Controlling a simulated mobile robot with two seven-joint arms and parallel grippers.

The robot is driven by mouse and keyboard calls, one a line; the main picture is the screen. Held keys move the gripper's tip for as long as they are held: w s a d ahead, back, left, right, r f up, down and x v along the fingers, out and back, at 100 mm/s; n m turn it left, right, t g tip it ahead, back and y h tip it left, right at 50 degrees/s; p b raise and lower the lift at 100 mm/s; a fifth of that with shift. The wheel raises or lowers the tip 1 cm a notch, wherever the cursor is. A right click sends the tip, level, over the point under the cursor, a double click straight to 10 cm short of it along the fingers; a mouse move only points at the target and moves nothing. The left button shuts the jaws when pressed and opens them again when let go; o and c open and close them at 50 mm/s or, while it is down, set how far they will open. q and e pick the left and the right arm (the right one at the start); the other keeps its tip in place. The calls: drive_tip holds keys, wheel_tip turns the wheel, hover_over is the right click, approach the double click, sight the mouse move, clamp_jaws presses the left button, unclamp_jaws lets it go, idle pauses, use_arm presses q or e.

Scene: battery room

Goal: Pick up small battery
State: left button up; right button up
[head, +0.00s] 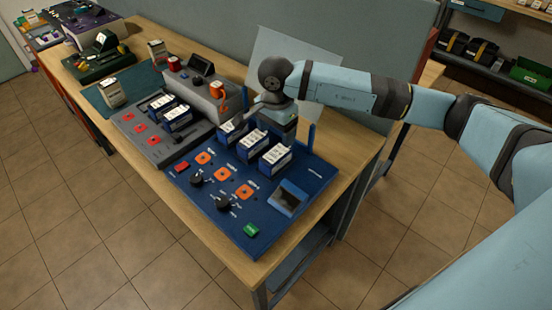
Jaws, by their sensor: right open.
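I cannot tell for sure which item is the small battery. Several small blue blocks with white tops sit in a row on the blue console (215,212): one on the left (232,131), one in the middle (252,143) and one on the right (277,154). Two similar blocks (177,117) sit on the grey console (150,143). My right gripper (277,118) points down over the back of the blue console, just behind the row. It is open; its fingertips are mostly hidden, and I see nothing held. My left gripper is not in view.
The wooden table (210,271) has bare strips along its front and right edges. Orange-red spools (217,89) and a small box (112,91) stand farther left, near a green machine (103,60). A clear panel (285,50) stands behind my right wrist. Shelves (490,55) are at the back right.

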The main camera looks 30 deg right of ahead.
sight(275, 154)
wheel_tip(275, 154, down, 9)
drive_tip(key=shift+w+f+p, duration=0.1)
drive_tip(key=shift+w+p, duration=0.05)
drive_tip(key=shift+p, duration=0.7)
drive_tip(key=shift+c, duration=0.2)
drive_tip(key=c, duration=1.3)
drive_tip(key=shift+c, duration=0.2)
